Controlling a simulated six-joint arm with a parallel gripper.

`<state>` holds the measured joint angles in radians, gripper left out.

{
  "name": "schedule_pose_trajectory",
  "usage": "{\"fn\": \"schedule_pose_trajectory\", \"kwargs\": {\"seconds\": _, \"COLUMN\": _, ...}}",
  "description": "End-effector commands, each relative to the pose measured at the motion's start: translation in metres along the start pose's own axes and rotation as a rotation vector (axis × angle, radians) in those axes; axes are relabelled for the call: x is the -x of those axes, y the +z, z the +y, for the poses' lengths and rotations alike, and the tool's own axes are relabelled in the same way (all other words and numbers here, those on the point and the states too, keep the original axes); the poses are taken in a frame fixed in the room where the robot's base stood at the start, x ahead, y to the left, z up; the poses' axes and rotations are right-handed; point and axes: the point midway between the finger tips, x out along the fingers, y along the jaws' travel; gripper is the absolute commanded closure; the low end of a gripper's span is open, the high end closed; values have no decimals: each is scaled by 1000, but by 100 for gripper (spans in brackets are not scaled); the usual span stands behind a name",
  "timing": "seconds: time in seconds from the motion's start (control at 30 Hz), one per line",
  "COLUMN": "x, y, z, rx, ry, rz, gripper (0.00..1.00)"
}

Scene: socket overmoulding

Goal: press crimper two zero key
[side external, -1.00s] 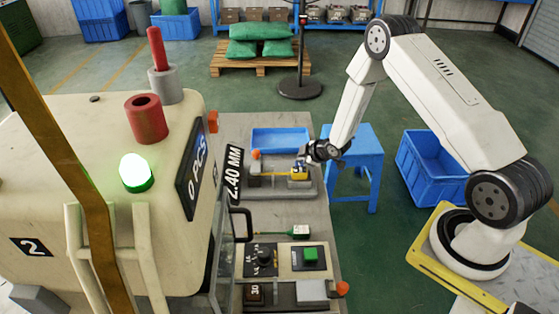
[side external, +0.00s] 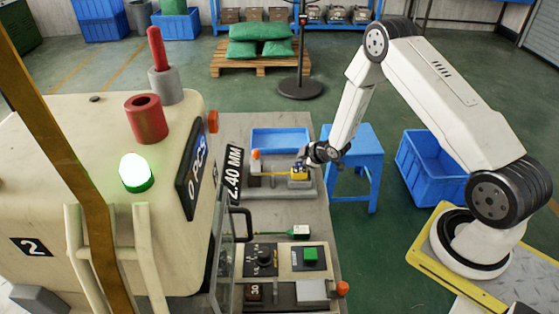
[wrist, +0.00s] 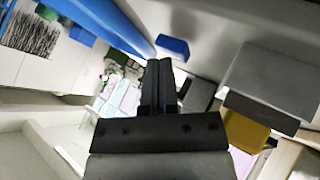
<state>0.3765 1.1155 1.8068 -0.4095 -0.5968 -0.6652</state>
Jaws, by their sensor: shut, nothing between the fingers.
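My gripper (side external: 302,163) is at the small yellow block (side external: 299,174) on the grey fixture (side external: 270,193) at the far end of the bench. In the wrist view the shut fingers (wrist: 159,82) stand in the centre. The big cream machine marked 2 (side external: 31,247) fills the left, with a display (side external: 193,170) reading 0 PCS. A black sign (side external: 235,174) beside the fixture reads 2.40 MM. I cannot make out a key marked zero.
A blue tray (side external: 280,139) lies behind the fixture. Nearer on the bench are a control panel with a black knob (side external: 264,257) and a green button (side external: 310,254). A blue stool (side external: 355,145) and blue crate (side external: 430,168) stand right. The machine's lamp (side external: 136,171) glows green.

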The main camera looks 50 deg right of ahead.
Motion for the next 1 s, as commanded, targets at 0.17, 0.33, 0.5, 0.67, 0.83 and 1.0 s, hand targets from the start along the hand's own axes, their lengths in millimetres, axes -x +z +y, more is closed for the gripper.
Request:
{"fn": "schedule_pose_trajectory", "kwargs": {"seconds": 0.17, "x": -1, "y": 2, "z": -2, "rx": 0, "ry": -3, "rz": -2, "gripper": 100}}
{"fn": "schedule_pose_trajectory", "kwargs": {"seconds": 0.33, "x": -2, "y": 3, "z": -3, "rx": 0, "ry": -4, "rz": -3, "gripper": 100}}
{"fn": "schedule_pose_trajectory", "kwargs": {"seconds": 0.5, "x": -2, "y": 3, "z": -4, "rx": 0, "ry": -4, "rz": -3, "gripper": 100}}
{"fn": "schedule_pose_trajectory", "kwargs": {"seconds": 0.67, "x": -2, "y": 3, "z": -4, "rx": 0, "ry": -5, "rz": -3, "gripper": 100}}
{"fn": "schedule_pose_trajectory", "kwargs": {"seconds": 0.83, "x": 0, "y": 2, "z": -2, "rx": 0, "ry": -4, "rz": -3, "gripper": 100}}
{"fn": "schedule_pose_trajectory", "kwargs": {"seconds": 1.0, "x": 4, "y": -2, "z": 1, "rx": -1, "ry": -4, "rz": -3, "gripper": 100}}
